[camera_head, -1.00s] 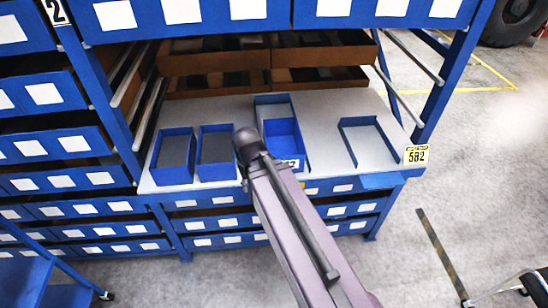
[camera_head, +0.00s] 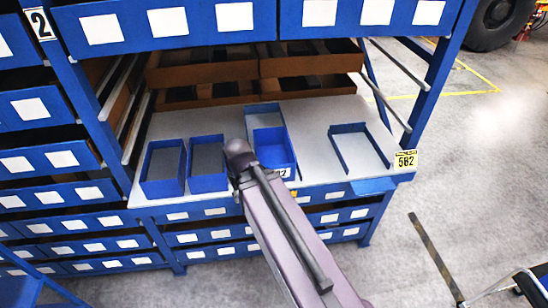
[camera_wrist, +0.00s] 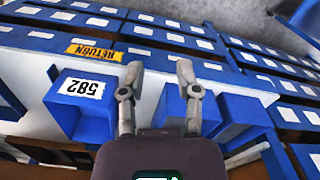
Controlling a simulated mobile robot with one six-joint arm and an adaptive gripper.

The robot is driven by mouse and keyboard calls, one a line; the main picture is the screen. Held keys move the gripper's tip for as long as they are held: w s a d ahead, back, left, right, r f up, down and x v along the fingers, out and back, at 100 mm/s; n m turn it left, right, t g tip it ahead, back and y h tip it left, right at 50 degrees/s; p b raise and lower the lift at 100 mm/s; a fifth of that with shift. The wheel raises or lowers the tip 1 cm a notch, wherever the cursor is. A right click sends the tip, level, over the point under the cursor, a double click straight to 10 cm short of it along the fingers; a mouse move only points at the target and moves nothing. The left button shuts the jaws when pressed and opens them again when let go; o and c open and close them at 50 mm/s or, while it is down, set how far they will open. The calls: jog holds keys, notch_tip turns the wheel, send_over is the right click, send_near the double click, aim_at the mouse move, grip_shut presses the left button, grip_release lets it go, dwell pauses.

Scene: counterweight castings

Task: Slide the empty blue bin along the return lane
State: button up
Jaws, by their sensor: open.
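The blue bin (camera_head: 273,148) with a bare blue inside sits at the front of a longer blue-walled channel (camera_head: 264,109) on the grey shelf top (camera_head: 312,165). Its front label is partly hidden in the head view. In the wrist view the bin (camera_wrist: 60,118) is at the left, with its white 582 label (camera_wrist: 82,88). A yellow RETURN tag (camera_wrist: 93,50) is on the shelf edge by it. My gripper (camera_wrist: 158,76) is open and empty, its fingers to the right of this bin in that view. In the head view my arm hides the gripper.
Two blue bins with grey insides, one (camera_head: 163,167) and another (camera_head: 208,163), stand left of my arm. An empty blue U-shaped frame (camera_head: 340,150) lies to the right. Brown trays (camera_head: 200,70) are behind, and a blue drawer row (camera_head: 262,22) overhangs the shelf.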

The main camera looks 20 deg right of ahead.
jog(key=c, duration=0.5)
jog(key=shift+f, duration=0.2)
grip_shut()
notch_tip(320, 180, down, 11)
jog(key=b, duration=1.1)
jog(key=shift+d+r, duration=0.1)
